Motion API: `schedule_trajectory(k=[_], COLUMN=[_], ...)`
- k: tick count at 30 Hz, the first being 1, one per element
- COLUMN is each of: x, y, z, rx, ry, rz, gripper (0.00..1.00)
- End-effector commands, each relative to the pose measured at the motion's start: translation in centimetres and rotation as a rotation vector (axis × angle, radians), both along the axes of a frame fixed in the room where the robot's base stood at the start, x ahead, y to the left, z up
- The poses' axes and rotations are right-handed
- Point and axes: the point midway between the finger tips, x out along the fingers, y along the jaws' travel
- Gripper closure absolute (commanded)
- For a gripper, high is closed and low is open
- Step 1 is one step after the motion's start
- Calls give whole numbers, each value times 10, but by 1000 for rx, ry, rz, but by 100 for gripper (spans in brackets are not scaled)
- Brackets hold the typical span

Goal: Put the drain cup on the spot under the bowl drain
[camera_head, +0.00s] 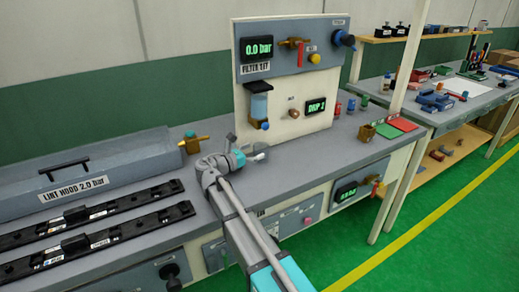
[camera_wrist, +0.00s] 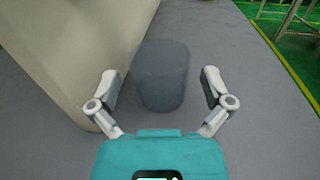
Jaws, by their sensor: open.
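The drain cup, a dark grey, see-through-looking cup (camera_wrist: 163,78), stands upright on the grey bench top in the wrist view. My gripper (camera_wrist: 161,78) is open, with one finger on each side of the cup and a gap on both sides. In the head view my gripper (camera_head: 248,143) is low over the bench in front of the white panel, and I cannot make out the cup there. The spot under the drain is hidden.
The panel (camera_head: 315,116) rises close behind and beside my gripper. A brass fitting (camera_head: 192,143) lies to the left, near the lint hood (camera_head: 95,172). Bench between is clear.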

Motion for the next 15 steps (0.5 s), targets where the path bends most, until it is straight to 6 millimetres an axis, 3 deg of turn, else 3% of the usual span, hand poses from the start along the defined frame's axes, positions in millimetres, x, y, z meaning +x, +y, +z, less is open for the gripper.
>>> schedule_trajectory(k=[6, 15], x=[-20, -31], y=[22, 34], z=[0, 0], rx=[0, 0], ry=[0, 0], rz=[1, 0], gripper=[0, 0])
